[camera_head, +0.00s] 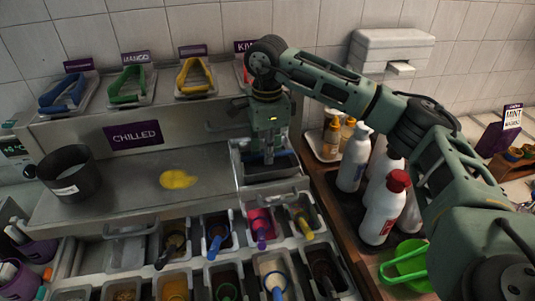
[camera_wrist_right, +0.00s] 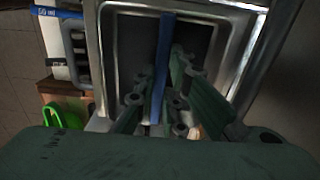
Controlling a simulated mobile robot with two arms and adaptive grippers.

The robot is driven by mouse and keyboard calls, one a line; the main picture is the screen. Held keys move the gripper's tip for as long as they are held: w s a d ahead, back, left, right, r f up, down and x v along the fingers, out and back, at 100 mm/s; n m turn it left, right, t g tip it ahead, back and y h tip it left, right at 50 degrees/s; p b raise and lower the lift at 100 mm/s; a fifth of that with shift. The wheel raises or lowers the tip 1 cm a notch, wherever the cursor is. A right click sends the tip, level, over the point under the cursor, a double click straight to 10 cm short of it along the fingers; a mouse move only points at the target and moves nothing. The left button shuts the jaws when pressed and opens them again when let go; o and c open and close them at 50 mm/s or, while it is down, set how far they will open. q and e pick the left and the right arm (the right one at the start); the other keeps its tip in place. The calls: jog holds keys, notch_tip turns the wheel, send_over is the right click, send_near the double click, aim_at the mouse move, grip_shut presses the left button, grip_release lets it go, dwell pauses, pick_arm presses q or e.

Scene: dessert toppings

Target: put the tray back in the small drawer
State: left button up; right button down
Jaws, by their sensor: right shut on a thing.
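My right gripper (camera_head: 267,155) points down over the right end of the grey counter, with its fingers inside a pale metal tray (camera_head: 240,161). In the right wrist view, the gripper's green fingers (camera_wrist_right: 165,105) close from both sides on a narrow blue bar (camera_wrist_right: 166,40) across the middle of the tray (camera_wrist_right: 107,65). The tray looks dark and empty inside. A pale box-like front (camera_head: 270,188) under it may be the small drawer. I cannot tell how far the tray sits inside it. My left gripper is not in view.
A dark cup (camera_head: 67,178) and a yellow spill (camera_head: 178,179) are on the counter to the left. Several topping bins with scoops fill the front. Bottles, one red-capped (camera_head: 384,210), stand close on the right, with a green scoop (camera_head: 406,262) in front.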

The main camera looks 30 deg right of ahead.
jog(key=shift+f+p, duration=0.35)
jog(key=shift+f, duration=0.6)
jog(key=shift+d+f, duration=0.1)
jog(key=shift+f, duration=0.2)
jog(key=c, duration=2.3)
grip_release()
jog(key=shift+f, duration=0.1)
jog(key=o, duration=0.5)
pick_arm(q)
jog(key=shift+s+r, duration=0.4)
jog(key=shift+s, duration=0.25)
